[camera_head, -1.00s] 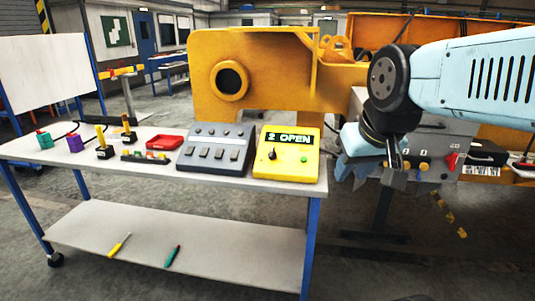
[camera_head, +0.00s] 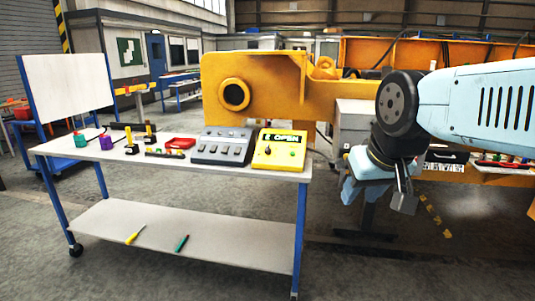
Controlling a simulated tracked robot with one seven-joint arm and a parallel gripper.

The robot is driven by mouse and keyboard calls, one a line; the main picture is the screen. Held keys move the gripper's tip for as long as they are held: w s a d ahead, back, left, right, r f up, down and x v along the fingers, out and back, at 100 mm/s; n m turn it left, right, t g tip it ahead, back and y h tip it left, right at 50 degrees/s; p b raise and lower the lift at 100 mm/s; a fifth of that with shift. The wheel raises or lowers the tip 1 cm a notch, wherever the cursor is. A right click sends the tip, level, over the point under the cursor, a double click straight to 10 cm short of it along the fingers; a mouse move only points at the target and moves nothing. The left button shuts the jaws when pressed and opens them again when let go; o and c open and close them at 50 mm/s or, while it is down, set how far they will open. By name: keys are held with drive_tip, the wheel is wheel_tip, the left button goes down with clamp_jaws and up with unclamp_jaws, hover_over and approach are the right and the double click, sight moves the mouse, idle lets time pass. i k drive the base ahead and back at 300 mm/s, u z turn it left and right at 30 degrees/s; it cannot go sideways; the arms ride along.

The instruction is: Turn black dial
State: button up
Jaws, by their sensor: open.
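A yellow control box (camera_head: 262,162) lies near the right end of the white workbench top (camera_head: 75,153). It has a dark display with blurred green letters, a small black dial (camera_head: 267,146) at its left and a green button (camera_head: 292,153) at its right. My gripper (camera_head: 376,194) hangs to the right of the bench, clear of the box and dial. It is open, with nothing seen between its fingers, and points downward. The dial is too small to tell which way it points.
A grey box with several buttons (camera_head: 222,146) sits directly left of the yellow box. Farther left are a red tray (camera_head: 180,143) and several small items. A large yellow casting (camera_head: 285,90) stands behind the bench. A grey cabinet (camera_head: 353,125) stands behind my arm.

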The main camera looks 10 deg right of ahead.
sight(268, 150)
drive_tip(key=u, duration=1.15)
drive_tip(key=i, duration=1.9)
drive_tip(key=z, duration=1.25)
drive_tip(key=i, duration=0.5)
drive_tip(key=u, duration=0.5)
drive_tip(key=k, duration=0.1)
drive_tip(key=z, duration=0.4)
